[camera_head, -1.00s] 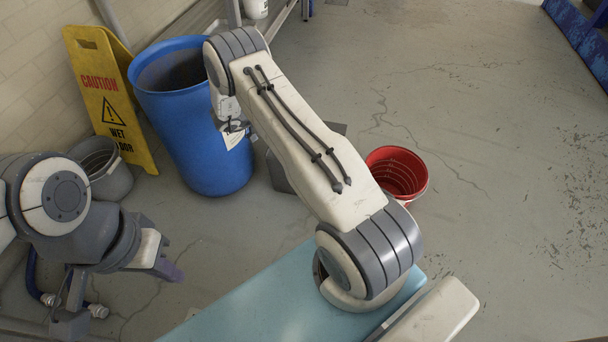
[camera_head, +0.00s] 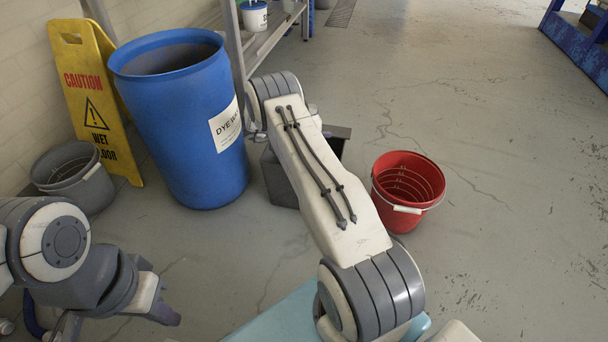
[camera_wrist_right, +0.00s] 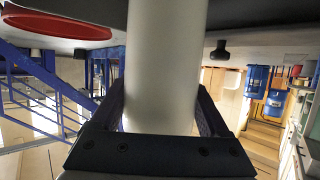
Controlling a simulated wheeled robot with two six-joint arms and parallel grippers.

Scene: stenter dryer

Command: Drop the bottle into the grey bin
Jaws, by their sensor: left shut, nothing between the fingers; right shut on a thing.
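In the right wrist view my right gripper (camera_wrist_right: 162,112) is shut on a plain white cylinder, the bottle (camera_wrist_right: 165,65). Its ends are out of sight. In the head view my right forearm hides the right gripper and the bottle. A dark grey square bin (camera_head: 279,181) stands on the floor, partly behind that forearm. A round grey bucket (camera_head: 75,180) stands by the wall at the left. My left gripper (camera_head: 166,315) is low at the left, shut and empty, apart from both containers.
A tall blue drum (camera_head: 190,130) stands between the grey bucket and the square bin. A yellow caution sign (camera_head: 92,85) leans at the wall. A red bucket (camera_head: 405,195) stands right of my forearm. The floor (camera_head: 500,180) at the right is clear.

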